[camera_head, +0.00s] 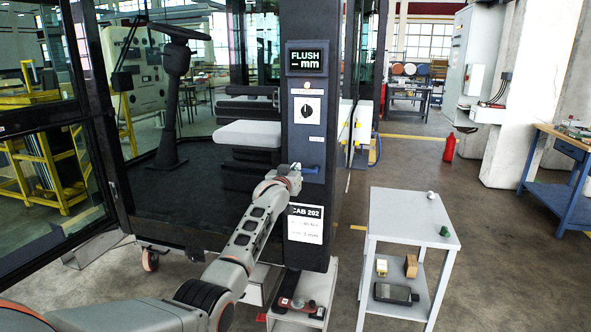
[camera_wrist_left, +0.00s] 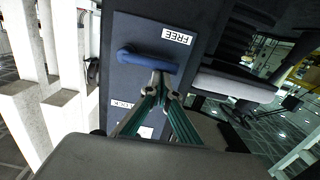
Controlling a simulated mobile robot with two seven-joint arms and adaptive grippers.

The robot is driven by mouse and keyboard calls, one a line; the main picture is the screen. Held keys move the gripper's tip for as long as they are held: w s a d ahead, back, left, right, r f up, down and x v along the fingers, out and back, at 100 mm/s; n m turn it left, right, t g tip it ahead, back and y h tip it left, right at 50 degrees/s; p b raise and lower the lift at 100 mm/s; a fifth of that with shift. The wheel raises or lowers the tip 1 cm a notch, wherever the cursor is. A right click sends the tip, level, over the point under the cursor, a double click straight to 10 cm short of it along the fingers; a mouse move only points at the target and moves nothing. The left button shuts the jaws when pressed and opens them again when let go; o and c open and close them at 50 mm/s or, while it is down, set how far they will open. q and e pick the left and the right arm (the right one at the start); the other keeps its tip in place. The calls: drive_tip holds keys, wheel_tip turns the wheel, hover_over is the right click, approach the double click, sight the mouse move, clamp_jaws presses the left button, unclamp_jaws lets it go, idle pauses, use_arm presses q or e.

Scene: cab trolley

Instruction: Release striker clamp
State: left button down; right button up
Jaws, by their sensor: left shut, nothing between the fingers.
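The striker clamp's blue lever (camera_head: 311,170) sits on the dark cab post, under the round selector knob. In the left wrist view the blue lever (camera_wrist_left: 148,61) lies across a dark plate, with a FREE label (camera_wrist_left: 176,36) beside it and a second, partly covered label (camera_wrist_left: 121,104) on the other side. My left gripper (camera_wrist_left: 161,83) is shut and empty, its fingertips at the lever's edge; I cannot tell whether they touch it. In the head view my left gripper (camera_head: 296,172) is just left of the lever. My right gripper is not in view.
The post carries a display reading FLUSH – mm (camera_head: 306,61), the selector knob (camera_head: 306,111) and a CAB 202 sign (camera_head: 305,223). A grey trolley (camera_head: 408,213) with small items stands to the right. A glass cab door (camera_head: 50,150) is at left. Open floor lies beyond the trolley.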

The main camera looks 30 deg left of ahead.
use_arm(q)
wheel_tip(320, 180, up, 5)
drive_tip(key=p, duration=0.5)
drive_tip(key=v, duration=1)
drive_tip(key=shift+s+f+b, duration=0.3)
drive_tip(key=shift+s+f, duration=0.05)
drive_tip(key=shift+f, duration=0.2)
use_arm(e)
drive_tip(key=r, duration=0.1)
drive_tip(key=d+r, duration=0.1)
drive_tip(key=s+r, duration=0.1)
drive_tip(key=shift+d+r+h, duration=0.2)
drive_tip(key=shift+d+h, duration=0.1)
use_arm(q)
drive_tip(key=shift+d+f, duration=0.1)
drive_tip(key=shift+d, duration=0.05)
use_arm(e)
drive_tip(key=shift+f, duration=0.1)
